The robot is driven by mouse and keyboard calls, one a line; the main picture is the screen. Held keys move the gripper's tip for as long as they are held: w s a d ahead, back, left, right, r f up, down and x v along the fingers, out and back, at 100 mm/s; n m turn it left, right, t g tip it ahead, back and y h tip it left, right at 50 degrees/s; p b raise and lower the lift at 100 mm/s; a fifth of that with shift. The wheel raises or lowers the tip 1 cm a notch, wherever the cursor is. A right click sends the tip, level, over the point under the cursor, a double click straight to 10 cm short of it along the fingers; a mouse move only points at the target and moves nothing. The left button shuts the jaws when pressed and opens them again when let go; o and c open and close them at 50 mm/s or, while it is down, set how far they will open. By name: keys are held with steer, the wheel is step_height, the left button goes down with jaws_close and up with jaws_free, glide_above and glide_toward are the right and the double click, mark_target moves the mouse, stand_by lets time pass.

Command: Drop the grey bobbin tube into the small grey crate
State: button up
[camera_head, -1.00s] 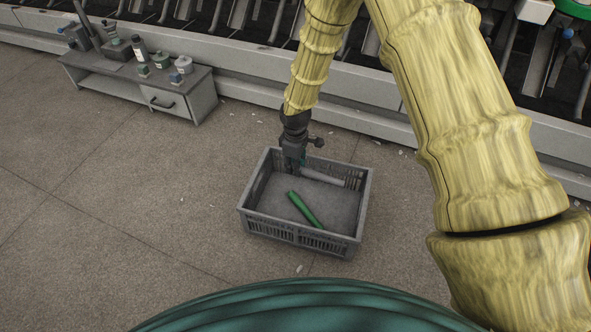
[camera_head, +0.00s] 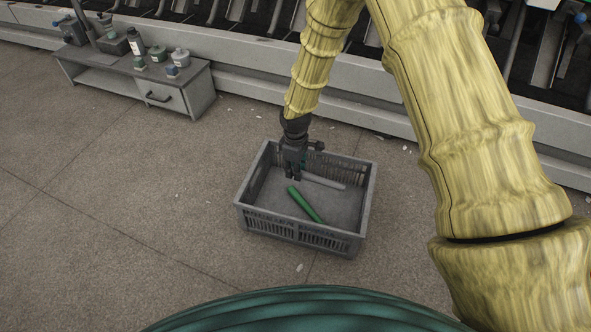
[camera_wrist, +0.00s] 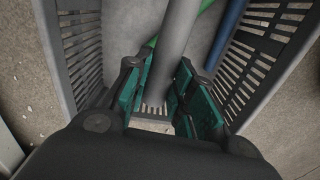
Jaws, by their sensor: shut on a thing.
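The grey bobbin tube (camera_head: 325,182) is held by my gripper (camera_head: 293,177), low within the walls of the small grey crate (camera_head: 290,228). It sticks out to the right of the fingers. In the wrist view, the grey tube (camera_wrist: 178,35) runs between the green-padded fingers of my gripper (camera_wrist: 162,95), which are shut on it. The slotted crate wall (camera_wrist: 80,45) also shows there. Whether the tube touches the crate floor cannot be told.
A green tube (camera_head: 305,204) lies on the crate floor in front of my gripper. A blue tube (camera_wrist: 226,35) shows at the crate's side in the wrist view. A grey bench (camera_head: 185,98) with bottles stands at the upper left. Open floor surrounds the crate.

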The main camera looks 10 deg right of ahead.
steer(key=o, duration=1)
steer(key=shift+c, duration=0.2)
step_height(320, 180, up, 12)
stand_by(0.5)
